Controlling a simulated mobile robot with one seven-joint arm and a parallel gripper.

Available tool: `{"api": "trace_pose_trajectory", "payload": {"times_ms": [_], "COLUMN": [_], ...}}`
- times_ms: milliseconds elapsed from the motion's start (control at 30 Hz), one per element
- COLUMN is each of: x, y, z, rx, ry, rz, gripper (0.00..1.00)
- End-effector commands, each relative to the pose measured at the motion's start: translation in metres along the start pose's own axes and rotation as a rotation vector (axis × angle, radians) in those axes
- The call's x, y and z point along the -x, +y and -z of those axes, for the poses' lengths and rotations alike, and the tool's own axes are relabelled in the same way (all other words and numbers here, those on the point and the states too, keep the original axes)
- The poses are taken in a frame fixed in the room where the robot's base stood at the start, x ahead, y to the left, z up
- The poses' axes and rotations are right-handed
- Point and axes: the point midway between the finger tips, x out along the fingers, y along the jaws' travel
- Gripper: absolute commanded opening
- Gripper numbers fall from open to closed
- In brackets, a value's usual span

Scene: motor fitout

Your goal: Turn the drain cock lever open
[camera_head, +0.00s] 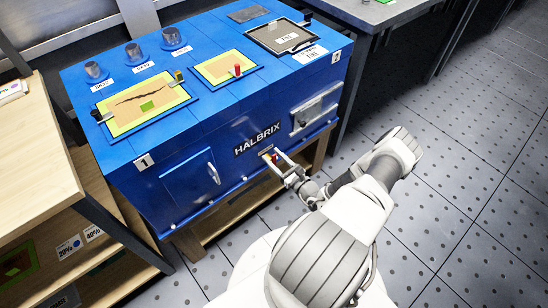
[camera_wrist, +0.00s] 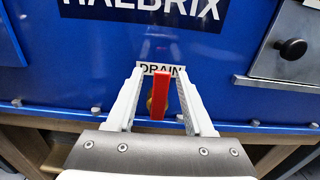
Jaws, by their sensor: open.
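The drain cock is on the lower front of the blue machine, under a white DRAIN label (camera_wrist: 161,69). Its red lever (camera_wrist: 160,97) stands upright in the wrist view, with a brass-coloured part partly hidden behind it. My gripper (camera_wrist: 160,76) is open, with one pale finger on each side of the lever. A gap shows between the lever and each finger. In the head view my gripper (camera_head: 276,159) reaches the front face below the HALBRIX lettering, and the lever shows there only as a small red spot.
The blue machine (camera_head: 140,184) stands on a wooden bench. A door with a handle (camera_head: 190,180) is left of the drain, and a metal panel with a dark knob (camera_wrist: 293,49) is right of it. A wooden shelf unit (camera_head: 40,150) stands at left. The floor at right is clear.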

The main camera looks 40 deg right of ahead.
Motion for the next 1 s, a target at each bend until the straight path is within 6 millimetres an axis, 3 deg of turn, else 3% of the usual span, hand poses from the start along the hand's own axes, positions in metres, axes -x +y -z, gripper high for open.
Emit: {"api": "trace_pose_trajectory", "payload": {"times_ms": [167, 267, 700, 1000], "x": [0.007, 0.022, 0.127, 0.169], "y": [-0.001, -0.001, -0.001, 0.000], "z": [-0.001, -0.001, -0.001, 0.000], "rx": [0.000, 0.000, -0.001, 0.000], "ry": [0.001, 0.002, 0.002, 0.000], "rz": [0.002, 0.002, 0.003, 0.001], "gripper": [0.53, 0.53, 0.53, 0.53]}}
